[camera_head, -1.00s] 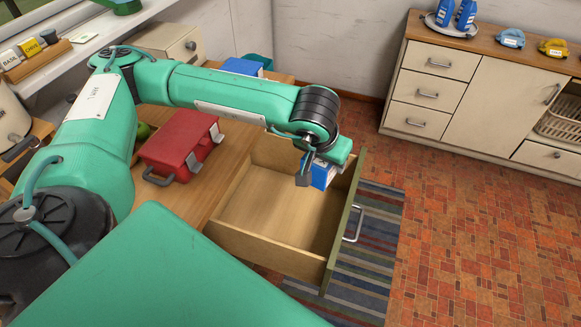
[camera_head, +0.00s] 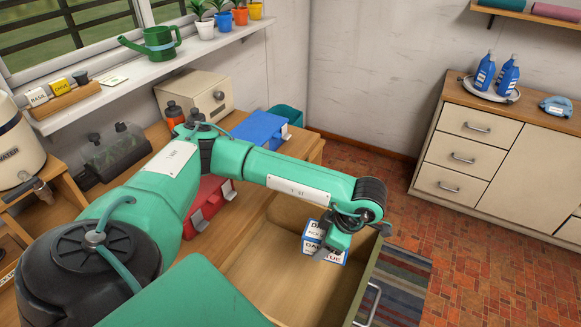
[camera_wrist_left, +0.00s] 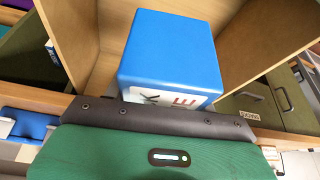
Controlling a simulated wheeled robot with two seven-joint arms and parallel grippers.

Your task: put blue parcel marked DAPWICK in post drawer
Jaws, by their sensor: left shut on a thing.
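Whether the parcel touches the drawer floor cannot be told. In the left wrist view the parcel (camera_wrist_left: 172,48) shows its plain blue side, with wooden drawer walls around it and the dark gripper edge (camera_wrist_left: 160,117) across its lower end. My right gripper is not in view.
A red case (camera_head: 208,200) and a blue case (camera_head: 260,129) stand on the wooden counter left of the drawer. A striped rug (camera_head: 405,270) lies on the brick floor beyond it. The drawer's near part looks empty.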

